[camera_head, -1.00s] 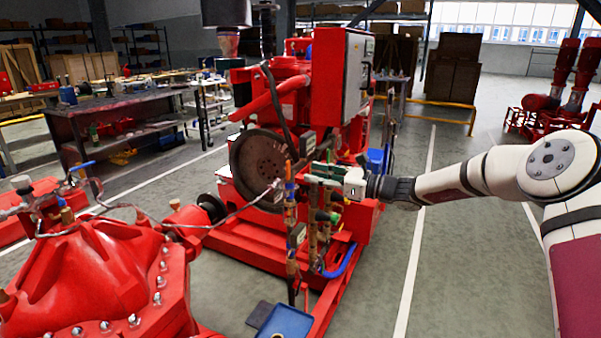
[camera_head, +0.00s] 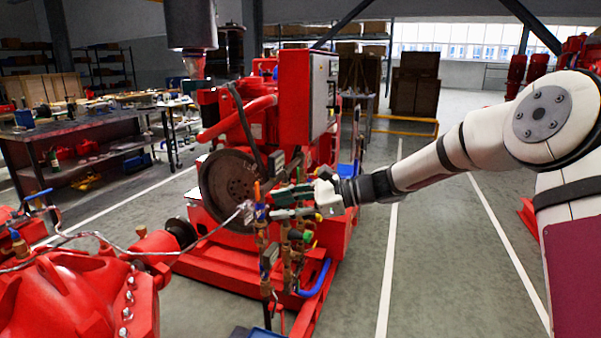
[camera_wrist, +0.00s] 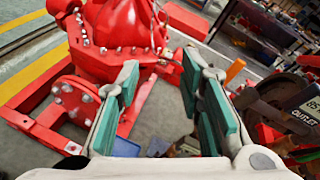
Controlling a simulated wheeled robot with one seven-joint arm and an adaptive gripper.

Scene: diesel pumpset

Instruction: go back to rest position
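My gripper (camera_head: 290,201) has green finger pads and sits at the end of my white arm, in front of the red diesel pumpset (camera_head: 262,118). In the head view its fingertips point left, close to a cluster of brass pipes and valves (camera_head: 287,250); whether they touch cannot be told. In the wrist view the two green pads of my gripper (camera_wrist: 162,105) stand well apart, with floor and red frame visible between them. Nothing is held between them. The flywheel disc (camera_head: 228,190) is just left of the gripper.
A red pump casing (camera_head: 75,295) fills the lower left, joined by a thin metal line. The grey control box (camera_head: 322,85) rises above the gripper. A workbench (camera_head: 80,128) stands at the back left. The floor (camera_head: 440,270) to the right is open, with white lines.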

